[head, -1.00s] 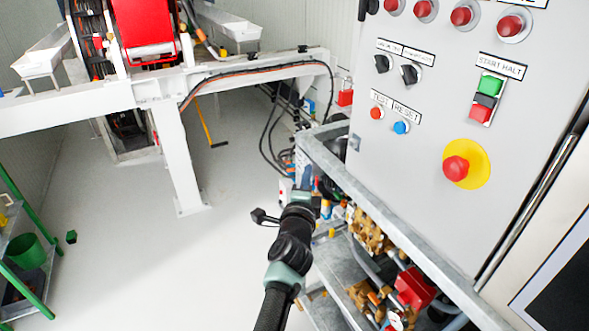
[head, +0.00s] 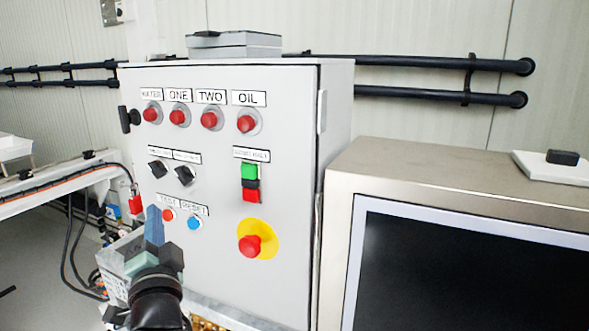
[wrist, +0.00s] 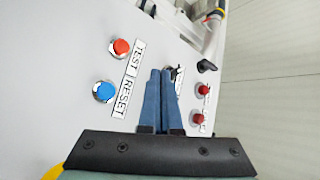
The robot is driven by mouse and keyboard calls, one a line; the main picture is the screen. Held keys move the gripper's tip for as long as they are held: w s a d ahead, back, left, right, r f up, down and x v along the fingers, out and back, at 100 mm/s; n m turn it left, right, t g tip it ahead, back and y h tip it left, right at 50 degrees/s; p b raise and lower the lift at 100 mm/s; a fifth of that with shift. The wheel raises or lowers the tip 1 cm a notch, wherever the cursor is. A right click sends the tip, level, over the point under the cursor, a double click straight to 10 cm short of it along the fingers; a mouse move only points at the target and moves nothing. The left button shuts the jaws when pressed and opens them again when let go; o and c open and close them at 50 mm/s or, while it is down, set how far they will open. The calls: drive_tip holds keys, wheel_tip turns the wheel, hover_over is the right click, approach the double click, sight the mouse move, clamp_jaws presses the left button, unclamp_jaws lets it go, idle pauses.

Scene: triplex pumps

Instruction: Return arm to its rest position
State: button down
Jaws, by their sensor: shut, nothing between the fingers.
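My gripper (head: 154,226) is in front of the lower left part of the grey control cabinet (head: 290,180) in the head view. In the wrist view my gripper (wrist: 158,76) has its two blue fingers together, with nothing between them. The fingertips point toward the panel near a black selector knob (head: 184,175), which they partly cover in the wrist view. The red TEST button (wrist: 122,47) and blue RESET button (wrist: 104,91) are left of the fingers there. Whether the fingers touch the panel cannot be told.
The panel carries red lamps (head: 209,120), green and red start/halt buttons (head: 250,171) and a red emergency stop (head: 249,245) on yellow. A monitor (head: 480,270) stands at the right. A white frame (head: 50,190) with cables is at the left. Black pipes (head: 420,62) run along the wall.

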drive_tip(key=s+d+r+n+t+h, duration=0.2)
drive_tip(key=s+d+r, duration=0.2)
drive_tip(key=d+r, duration=0.5)
drive_tip(key=s+d+r+n+t+h, duration=0.1)
drive_tip(key=s+d+r+n+t, duration=0.3)
drive_tip(key=d+r, duration=0.5)
drive_tip(key=s+d+r+t+h, duration=0.1)
drive_tip(key=s+d+r+h, duration=0.1)
drive_tip(key=s+r, duration=0.3)
drive_tip(key=s+d+r+n+t+h, duration=0.1)
drive_tip(key=s+d+r+h, duration=0.2)
drive_tip(key=s, duration=0.7)
drive_tip(key=shift+d+r+h, duration=0.3)
drive_tip(key=shift+d+r, duration=0.65)
drive_tip(key=shift+d, duration=0.25)
